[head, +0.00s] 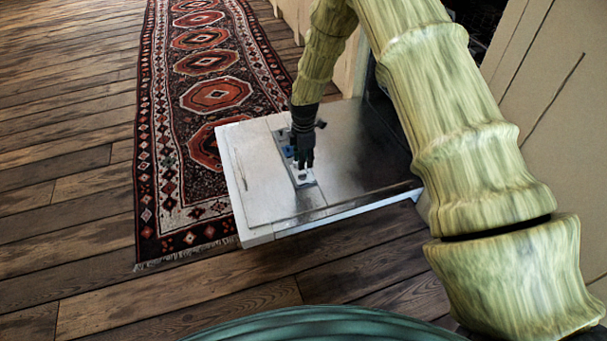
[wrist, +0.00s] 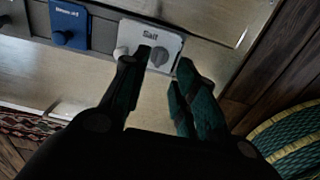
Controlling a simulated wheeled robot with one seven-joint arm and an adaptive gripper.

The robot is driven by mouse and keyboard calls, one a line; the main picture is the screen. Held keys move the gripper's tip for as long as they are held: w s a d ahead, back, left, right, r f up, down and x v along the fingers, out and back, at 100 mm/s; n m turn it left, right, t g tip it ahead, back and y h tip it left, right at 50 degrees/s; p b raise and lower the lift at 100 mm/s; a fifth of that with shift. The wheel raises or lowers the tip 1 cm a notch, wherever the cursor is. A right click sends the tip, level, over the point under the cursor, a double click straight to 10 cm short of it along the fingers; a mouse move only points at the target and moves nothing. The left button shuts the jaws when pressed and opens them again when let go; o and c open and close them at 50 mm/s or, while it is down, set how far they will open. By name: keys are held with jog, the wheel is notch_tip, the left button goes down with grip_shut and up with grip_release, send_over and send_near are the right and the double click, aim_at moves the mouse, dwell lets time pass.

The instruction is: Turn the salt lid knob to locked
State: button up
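The white salt panel (wrist: 172,38), labelled "Salt", is set in the open appliance door (head: 262,193). It carries a dark grey round knob (wrist: 159,57), with a pale knob or tab beside it to the left, partly behind a finger. My gripper (wrist: 165,61) is open, its two dark fingertips on either side of the grey knob in the wrist view. I cannot tell whether they touch it. In the head view my gripper (head: 302,163) points down over the panel and hides the knob. The knob's pointer and the locked mark are not readable.
A blue panel (wrist: 70,18) with its own knob lies left of the salt panel. The door is folded down flat above the wooden floor (head: 75,200). A patterned rug (head: 215,95) runs along its left, and pale cabinet fronts (head: 555,80) stand at right.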

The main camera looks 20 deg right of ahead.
aim_at(304, 174)
notch_tip(304, 174, down, 7)
jog(key=b, duration=0.2)
jog(key=shift+r+b, duration=0.2)
jog(key=shift+b, duration=0.15)
jog(key=shift+c, duration=0.2)
grip_shut()
